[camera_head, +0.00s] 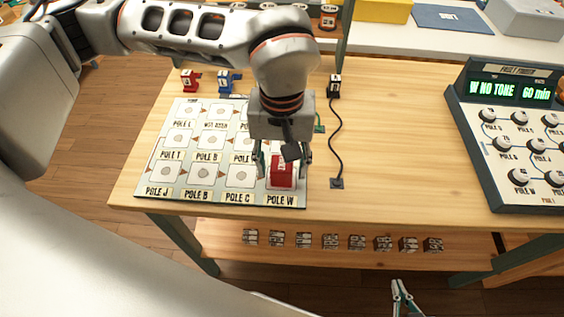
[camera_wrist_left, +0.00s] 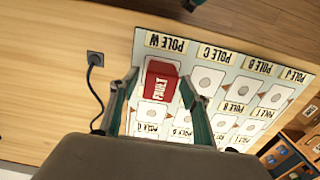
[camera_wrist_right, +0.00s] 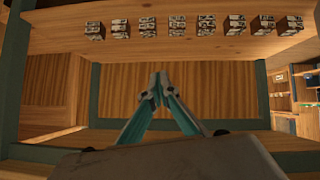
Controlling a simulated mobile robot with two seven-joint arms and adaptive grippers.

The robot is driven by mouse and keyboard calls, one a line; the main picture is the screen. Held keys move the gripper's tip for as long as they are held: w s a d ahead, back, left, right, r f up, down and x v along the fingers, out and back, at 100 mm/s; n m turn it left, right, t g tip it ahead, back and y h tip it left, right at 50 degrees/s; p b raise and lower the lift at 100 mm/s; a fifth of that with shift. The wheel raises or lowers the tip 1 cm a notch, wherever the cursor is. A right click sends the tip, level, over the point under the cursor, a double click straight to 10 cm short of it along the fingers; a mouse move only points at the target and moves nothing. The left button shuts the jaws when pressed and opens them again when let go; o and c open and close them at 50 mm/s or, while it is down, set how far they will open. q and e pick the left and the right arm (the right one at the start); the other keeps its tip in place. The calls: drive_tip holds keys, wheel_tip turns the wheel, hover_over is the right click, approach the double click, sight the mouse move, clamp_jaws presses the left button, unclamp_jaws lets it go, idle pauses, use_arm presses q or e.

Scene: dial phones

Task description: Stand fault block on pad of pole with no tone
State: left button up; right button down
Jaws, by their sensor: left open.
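The red fault block (camera_head: 282,170) stands on the pad of Pole W at the near right corner of the pole board (camera_head: 222,198). The block also shows in the left wrist view (camera_wrist_left: 160,84), with its FAULT label visible. My left gripper (camera_head: 283,158) is open above the board, its fingers on either side of the block; whether they touch it I cannot tell. The phone tester (camera_head: 512,130) at the right reads "W NO TONE 60 min". My right gripper (camera_wrist_right: 160,80) is low in front of the table, empty, with its fingertips close together.
A black cord (camera_head: 338,130) runs to a socket plate. Several small labelled blocks (camera_head: 330,240) line the lower shelf. The table between the cord and the tester is clear.

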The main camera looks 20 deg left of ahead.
sight(282, 163)
use_arm(q)
drive_tip(key=shift+r, duration=0.3)
wheel_tip(282, 163, up, 12)
drive_tip(key=p, duration=0.1)
drive_tip(key=shift+f+p, duration=0.15)
drive_tip(key=shift+p, duration=0.15)
